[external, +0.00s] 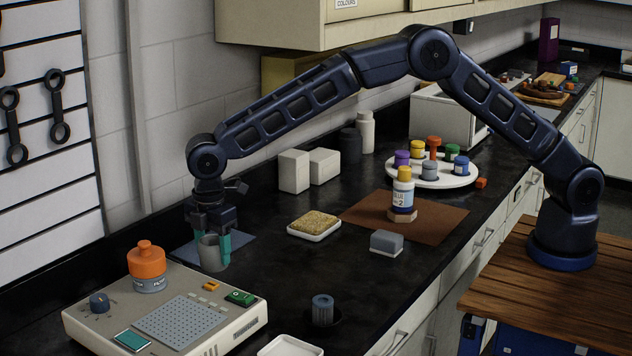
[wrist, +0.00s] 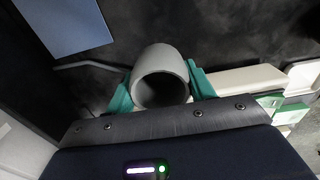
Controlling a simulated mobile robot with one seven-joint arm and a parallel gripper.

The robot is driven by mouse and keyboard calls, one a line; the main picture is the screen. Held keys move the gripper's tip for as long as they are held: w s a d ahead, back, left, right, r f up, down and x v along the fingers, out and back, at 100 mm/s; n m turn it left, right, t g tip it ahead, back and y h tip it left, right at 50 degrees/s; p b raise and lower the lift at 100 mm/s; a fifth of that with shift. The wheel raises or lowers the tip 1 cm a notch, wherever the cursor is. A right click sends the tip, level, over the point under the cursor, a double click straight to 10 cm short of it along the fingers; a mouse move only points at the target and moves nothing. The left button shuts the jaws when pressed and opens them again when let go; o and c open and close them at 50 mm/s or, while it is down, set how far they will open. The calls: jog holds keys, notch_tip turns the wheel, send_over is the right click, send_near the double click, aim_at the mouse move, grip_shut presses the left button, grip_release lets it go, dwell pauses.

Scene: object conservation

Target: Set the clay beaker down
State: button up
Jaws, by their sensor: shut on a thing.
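The clay beaker is a plain grey, open-topped cylinder (external: 211,256) at the left of the counter in the external view. My gripper (external: 213,247) points down over it, with its two teal fingers shut on opposite sides of the beaker. In the wrist view the beaker (wrist: 161,64) sits between the teal fingertips (wrist: 162,88), its round dark mouth facing the camera. The beaker looks upright and low over the black counter (external: 265,250). I cannot tell whether its base touches the surface.
A blue-grey mat (external: 238,241) lies beside the beaker. A beige device (external: 165,318) with an orange-capped bottle (external: 147,268) stands in front to the left. A sponge on a white dish (external: 314,225) is to the right. Dark counter between them is clear.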

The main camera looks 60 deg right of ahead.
aim_at(215, 267)
jog(key=shift+f, duration=2.35)
jog(key=shift+f, duration=0.1)
jog(key=o, duration=1.1)
jog(key=shift+c, duration=0.2)
notch_tip(215, 267, up, 12)
jog(key=shift+d, duration=0.1)
